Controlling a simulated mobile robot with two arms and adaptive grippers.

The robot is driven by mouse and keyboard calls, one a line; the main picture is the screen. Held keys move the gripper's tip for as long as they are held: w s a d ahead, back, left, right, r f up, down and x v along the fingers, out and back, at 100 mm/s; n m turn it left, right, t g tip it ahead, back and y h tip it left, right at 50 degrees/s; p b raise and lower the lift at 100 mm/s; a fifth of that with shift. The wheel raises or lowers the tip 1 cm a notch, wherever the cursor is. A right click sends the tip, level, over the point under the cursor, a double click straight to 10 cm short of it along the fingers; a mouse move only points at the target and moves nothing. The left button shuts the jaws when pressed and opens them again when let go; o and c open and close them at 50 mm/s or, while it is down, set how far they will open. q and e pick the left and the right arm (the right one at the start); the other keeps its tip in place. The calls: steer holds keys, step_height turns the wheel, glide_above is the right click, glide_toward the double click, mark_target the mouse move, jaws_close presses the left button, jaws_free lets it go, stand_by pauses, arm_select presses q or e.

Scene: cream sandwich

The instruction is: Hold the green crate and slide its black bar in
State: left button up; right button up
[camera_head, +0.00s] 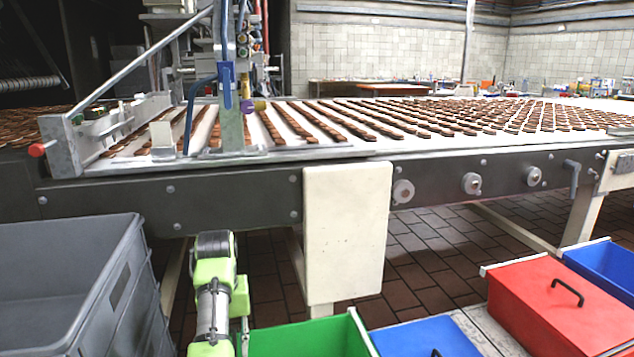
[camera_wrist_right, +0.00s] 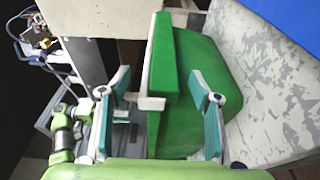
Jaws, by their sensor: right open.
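The green crate (camera_head: 305,338) shows at the bottom of the head view, cut off by the lower edge. In the right wrist view, the green crate (camera_wrist_right: 195,95) fills the middle, with a raised green rim and a pale bracket at its corner. My right gripper (camera_wrist_right: 158,82) is open, its two teal fingers on either side of the rim; I cannot tell whether they touch it. No black bar is clearly visible on the green crate. A lime-green arm of mine stands left of the crate in the head view, its gripper hidden. My left gripper is not in view.
A blue crate (camera_head: 425,337), a red crate (camera_head: 555,300) with a black handle and another blue crate (camera_head: 605,268) stand to the right. Stacked grey crates (camera_head: 60,280) stand at left. A conveyor (camera_head: 235,188) with rows of brown biscuits runs behind.

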steer(key=p+v, duration=0.1)
steer(key=v, duration=0.4)
steer(key=shift+s+d, duration=0.15)
steer(key=shift+s, duration=0.05)
steer(key=o, duration=0.5)
steer(key=shift+o, duration=0.2)
